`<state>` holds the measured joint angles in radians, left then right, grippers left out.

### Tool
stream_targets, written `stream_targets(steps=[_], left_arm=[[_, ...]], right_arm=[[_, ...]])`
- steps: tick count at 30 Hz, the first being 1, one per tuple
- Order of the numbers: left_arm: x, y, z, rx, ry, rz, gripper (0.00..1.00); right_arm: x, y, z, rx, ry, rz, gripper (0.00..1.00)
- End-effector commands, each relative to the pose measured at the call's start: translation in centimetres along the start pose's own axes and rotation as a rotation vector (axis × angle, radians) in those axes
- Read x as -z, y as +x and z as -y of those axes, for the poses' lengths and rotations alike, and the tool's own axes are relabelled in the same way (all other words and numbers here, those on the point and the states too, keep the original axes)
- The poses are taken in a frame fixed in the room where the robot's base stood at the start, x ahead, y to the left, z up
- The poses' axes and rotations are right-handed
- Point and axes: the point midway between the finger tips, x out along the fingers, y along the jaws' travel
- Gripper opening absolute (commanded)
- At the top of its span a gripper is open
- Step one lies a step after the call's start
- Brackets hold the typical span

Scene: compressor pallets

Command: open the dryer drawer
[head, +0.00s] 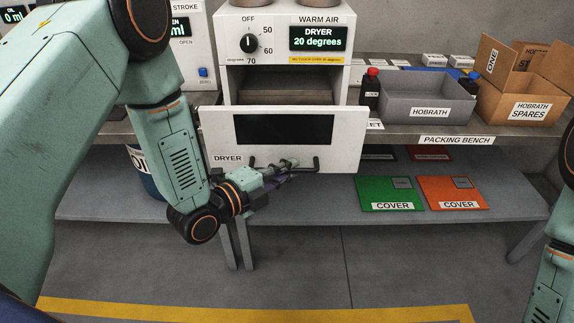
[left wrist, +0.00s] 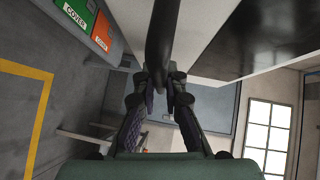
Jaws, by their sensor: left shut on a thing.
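The white dryer (head: 272,50) stands on the bench, with a dial and a display reading 20 degrees. Its drawer (head: 345,138) stands pulled out toward me, and the opening shows above its front. The drawer's dark bar handle (head: 316,164) runs along the lower front. My left gripper (head: 282,170) is shut on the handle from below and in front. In the left wrist view, the handle (left wrist: 160,40) passes between the fingers of the left gripper (left wrist: 168,82). The drawer's inside is only partly visible. My right arm shows at the right edge, but its gripper is out of view.
The packing bench (head: 400,130) carries a grey Hobrath bin (head: 428,112), a cardboard spares box (head: 515,105) and a dark red-capped bottle (head: 370,90). Green (head: 388,193) and orange (head: 452,192) covers lie on the lower shelf. The floor in front is clear.

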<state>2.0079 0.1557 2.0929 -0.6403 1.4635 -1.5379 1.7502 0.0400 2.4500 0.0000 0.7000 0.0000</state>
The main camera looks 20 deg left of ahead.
Motion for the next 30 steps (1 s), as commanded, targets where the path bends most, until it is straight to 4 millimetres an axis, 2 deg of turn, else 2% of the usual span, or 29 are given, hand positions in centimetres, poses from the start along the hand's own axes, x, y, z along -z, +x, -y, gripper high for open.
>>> stream_targets(steps=[22,23,30], left_arm=[[0.41,-0.49,-0.09,0.001,0.0,0.003,0.0],[0.41,-0.49,-0.09,0.001,0.0,0.003,0.12],[0.51,-0.54,-0.11,0.001,0.0,0.001,0.33]], right_arm=[[-0.01,-0.15,0.0,0.0,0.0,0.0,0.4],[-0.01,-0.15,0.0,0.0,0.0,0.0,0.4],[-0.01,-0.15,0.0,0.0,0.0,0.0,0.4]])
